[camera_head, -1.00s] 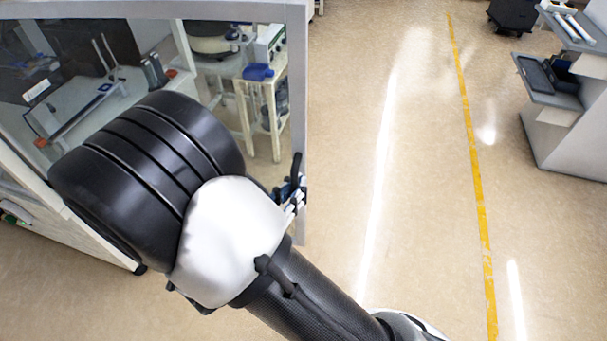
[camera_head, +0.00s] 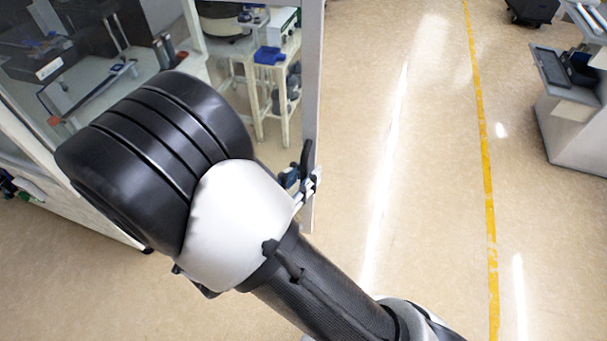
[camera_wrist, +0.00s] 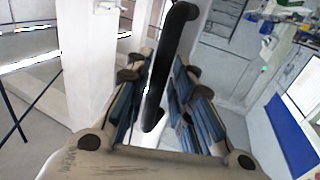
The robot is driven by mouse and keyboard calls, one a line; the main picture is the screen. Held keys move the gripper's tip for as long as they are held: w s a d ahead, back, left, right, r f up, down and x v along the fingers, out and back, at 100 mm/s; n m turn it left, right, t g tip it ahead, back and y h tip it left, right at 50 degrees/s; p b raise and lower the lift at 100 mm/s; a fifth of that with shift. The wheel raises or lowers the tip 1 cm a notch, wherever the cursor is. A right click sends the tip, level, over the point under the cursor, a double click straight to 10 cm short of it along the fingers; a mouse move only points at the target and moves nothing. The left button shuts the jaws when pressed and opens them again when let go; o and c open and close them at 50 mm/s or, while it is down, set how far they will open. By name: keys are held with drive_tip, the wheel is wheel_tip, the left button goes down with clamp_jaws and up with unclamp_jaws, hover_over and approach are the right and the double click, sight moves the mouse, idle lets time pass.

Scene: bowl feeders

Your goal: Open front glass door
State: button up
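The front glass door (camera_head: 312,90) has a grey frame, and its free edge stands out to the right of the cabinet's corner post, so the door looks partly open. Its black upright handle (camera_head: 306,157) is on that edge; it also shows large in the wrist view (camera_wrist: 178,35). My gripper (camera_wrist: 162,75) has its blue-padded fingers on both sides of the handle, close against it, and looks shut on it. In the head view my dark arm and white wrist joint hide most of the gripper.
Behind the glass are a bench (camera_head: 100,95) with equipment and a small cream stand (camera_head: 270,95) with a blue item. Open floor with a yellow line (camera_head: 485,150) lies to the right. A grey workstation (camera_head: 570,115) stands at far right.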

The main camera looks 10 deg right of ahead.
drive_tip(key=v, duration=1.2)
